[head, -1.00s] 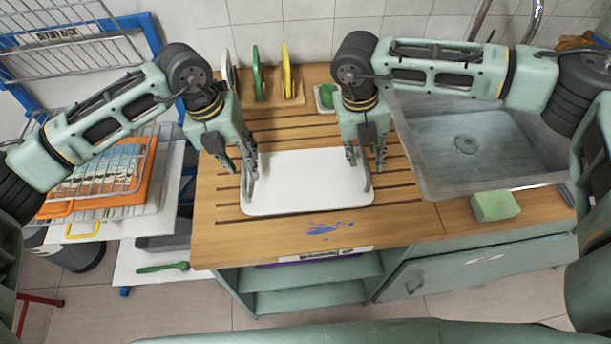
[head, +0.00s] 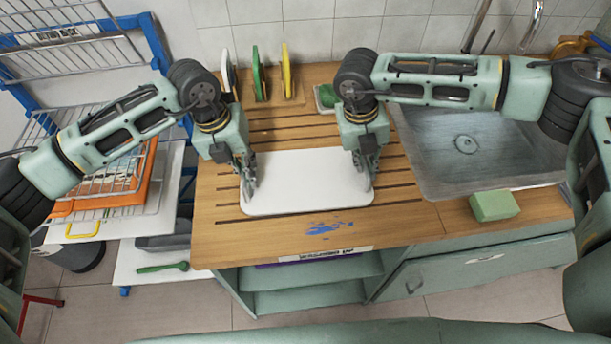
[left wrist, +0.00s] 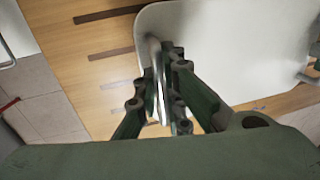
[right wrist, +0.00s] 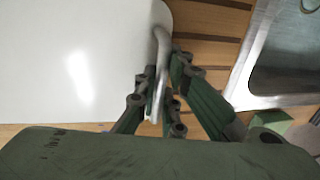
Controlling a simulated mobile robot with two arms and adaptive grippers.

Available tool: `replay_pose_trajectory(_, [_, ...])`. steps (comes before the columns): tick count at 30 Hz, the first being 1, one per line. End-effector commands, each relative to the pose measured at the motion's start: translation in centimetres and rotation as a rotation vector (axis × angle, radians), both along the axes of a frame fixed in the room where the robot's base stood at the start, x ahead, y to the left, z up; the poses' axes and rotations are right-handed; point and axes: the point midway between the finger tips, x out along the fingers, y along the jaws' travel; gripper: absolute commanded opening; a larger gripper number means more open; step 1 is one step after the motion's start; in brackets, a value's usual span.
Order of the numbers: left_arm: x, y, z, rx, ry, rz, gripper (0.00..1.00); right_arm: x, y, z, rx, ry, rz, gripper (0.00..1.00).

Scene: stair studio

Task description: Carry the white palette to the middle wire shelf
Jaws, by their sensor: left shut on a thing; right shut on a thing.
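The white palette (head: 307,183) lies flat on the slatted wooden counter (head: 407,222) in the head view. The wire shelf unit (head: 75,55) with a blue frame stands at the left.
A metal sink (head: 465,150) and a green sponge (head: 494,205) are at the right. Upright coloured boards (head: 257,72) stand in a rack behind the palette. A low board (head: 150,278) with a green utensil (head: 163,267) is at the lower left.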

Motion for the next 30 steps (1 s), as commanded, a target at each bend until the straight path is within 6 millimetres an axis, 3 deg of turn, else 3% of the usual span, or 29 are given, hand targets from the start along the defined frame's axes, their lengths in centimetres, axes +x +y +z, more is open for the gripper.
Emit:
replay_pose_trajectory(21, [0.04, 0.05, 0.03, 0.001, -0.001, 0.001, 0.00, 0.03, -0.02, 0.07, 0.000, -0.001, 0.000, 0.00])
replay_pose_trajectory(30, [0.10, 0.01, 0.93, -0.001, -0.003, 0.003, 0.00, 0.08, 0.01, 0.93, 0.000, -0.002, -0.001, 0.00])
